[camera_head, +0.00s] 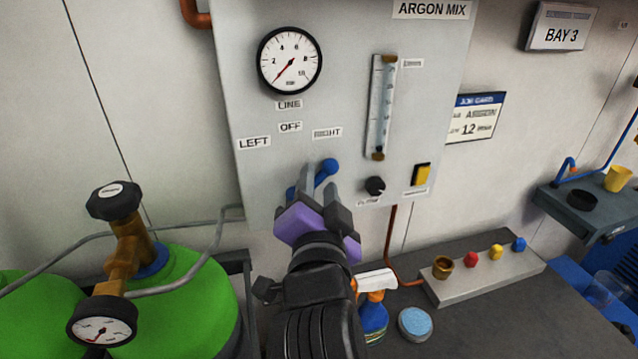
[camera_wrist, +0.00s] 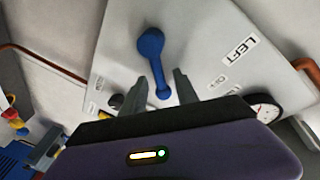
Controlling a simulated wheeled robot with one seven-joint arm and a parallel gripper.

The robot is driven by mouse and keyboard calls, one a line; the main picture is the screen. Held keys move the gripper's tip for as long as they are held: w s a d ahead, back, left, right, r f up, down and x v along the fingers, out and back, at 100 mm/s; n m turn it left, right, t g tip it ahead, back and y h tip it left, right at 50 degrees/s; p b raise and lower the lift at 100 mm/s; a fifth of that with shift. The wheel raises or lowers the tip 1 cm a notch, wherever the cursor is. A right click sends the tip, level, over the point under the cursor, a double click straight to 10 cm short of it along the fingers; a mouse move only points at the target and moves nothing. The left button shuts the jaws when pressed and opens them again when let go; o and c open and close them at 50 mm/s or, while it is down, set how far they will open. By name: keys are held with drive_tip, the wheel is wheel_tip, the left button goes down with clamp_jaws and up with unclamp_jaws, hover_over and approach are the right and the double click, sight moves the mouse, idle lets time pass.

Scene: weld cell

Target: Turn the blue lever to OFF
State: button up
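The blue lever (camera_head: 326,167) is on the grey panel (camera_head: 345,100), below the LEFT (camera_head: 254,143), OFF (camera_head: 290,127) and RIGHT (camera_head: 327,133) labels. Its handle slants up and right, toward RIGHT. In the wrist view the lever (camera_wrist: 151,45) shows a wide round end and a narrower end nearer my fingers. My gripper (camera_head: 318,190) is in front of the lever and hides its middle in the head view. In the wrist view my gripper (camera_wrist: 160,92) is open, its fingers on either side of the narrower end. I cannot tell whether they touch it.
A pressure gauge (camera_head: 290,60) and a flow tube (camera_head: 381,107) are on the panel above. A black knob (camera_head: 375,186) and yellow switch (camera_head: 422,174) are right of the lever. A green cylinder (camera_head: 190,305) with a brass valve stands at left. A spray bottle (camera_head: 373,315) stands below.

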clamp_jaws()
idle(1.4)
